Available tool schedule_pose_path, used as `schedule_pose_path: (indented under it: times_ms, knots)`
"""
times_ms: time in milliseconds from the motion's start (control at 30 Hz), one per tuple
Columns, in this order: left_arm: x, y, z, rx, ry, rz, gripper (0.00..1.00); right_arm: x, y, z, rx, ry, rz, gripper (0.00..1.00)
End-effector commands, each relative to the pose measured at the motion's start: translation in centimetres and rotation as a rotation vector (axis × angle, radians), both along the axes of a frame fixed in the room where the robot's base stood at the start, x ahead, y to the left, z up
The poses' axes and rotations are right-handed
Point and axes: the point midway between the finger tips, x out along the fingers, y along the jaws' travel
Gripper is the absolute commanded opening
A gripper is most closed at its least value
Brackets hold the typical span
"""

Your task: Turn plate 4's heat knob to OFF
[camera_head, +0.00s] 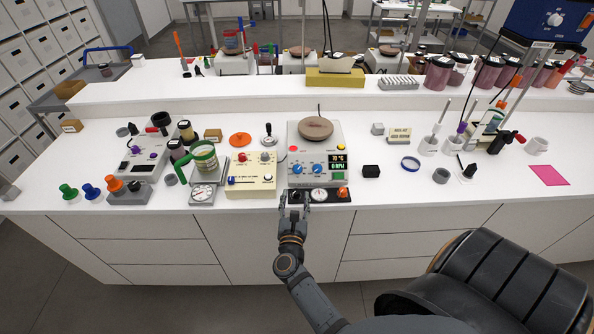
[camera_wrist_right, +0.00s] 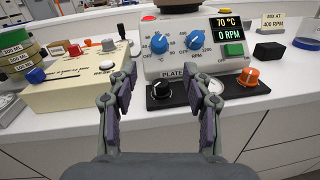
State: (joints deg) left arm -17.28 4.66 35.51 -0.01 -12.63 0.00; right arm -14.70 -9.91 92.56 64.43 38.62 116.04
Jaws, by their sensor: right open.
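The hotplate (camera_head: 331,155) has a round brown top and two blue knobs. The left blue knob (camera_head: 298,169) has a temperature scale in the right wrist view (camera_wrist_right: 159,43). The right blue knob (camera_wrist_right: 195,40) has an RPM scale. The display (camera_wrist_right: 227,28) reads 70 °C and 0 RPM. The front label reads "PLATE"; I cannot read its number. My right gripper (camera_head: 295,201) is open and empty at the counter's front edge, below the hotplate. In the wrist view its fingers (camera_wrist_right: 163,103) stand either side of a black knob, apart from the blue knobs. My left gripper is not in view.
A black strip (camera_wrist_right: 210,96) before the hotplate carries the black knob (camera_wrist_right: 162,91), a dial and an orange knob (camera_wrist_right: 249,77). A cream control box (camera_head: 251,178) stands left. A small black block (camera_head: 371,171) lies right. Counter space to the right is partly free.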

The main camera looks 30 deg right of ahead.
Motion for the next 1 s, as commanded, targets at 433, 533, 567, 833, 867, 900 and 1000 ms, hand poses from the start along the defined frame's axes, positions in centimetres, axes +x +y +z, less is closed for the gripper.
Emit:
schedule_pose_path:
  times_ms: [433, 533, 567, 833, 867, 900, 1000]
  knots:
    - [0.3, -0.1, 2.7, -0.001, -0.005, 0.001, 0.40, 5.8, -4.3, 0.3, -0.009, 0.004, 0.005, 0.50]
    - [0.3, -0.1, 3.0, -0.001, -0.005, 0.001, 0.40, 7.1, -5.3, 0.1, -0.009, 0.005, 0.005, 0.50]
    - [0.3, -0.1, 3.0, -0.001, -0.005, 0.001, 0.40, 7.4, -5.5, 0.0, -0.008, 0.006, 0.005, 0.50]
    - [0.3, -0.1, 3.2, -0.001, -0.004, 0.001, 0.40, 8.4, -6.3, -0.2, -0.007, 0.006, 0.005, 0.50]
    - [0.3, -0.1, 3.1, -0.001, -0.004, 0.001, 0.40, 8.4, -6.3, -0.2, -0.007, 0.006, 0.005, 0.50]
    - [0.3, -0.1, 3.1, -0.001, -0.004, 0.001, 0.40, 8.4, -6.3, -0.2, -0.007, 0.006, 0.005, 0.50]
    - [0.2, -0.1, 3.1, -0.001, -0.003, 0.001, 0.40, 8.4, -6.2, -0.2, -0.007, 0.006, 0.005, 0.48]
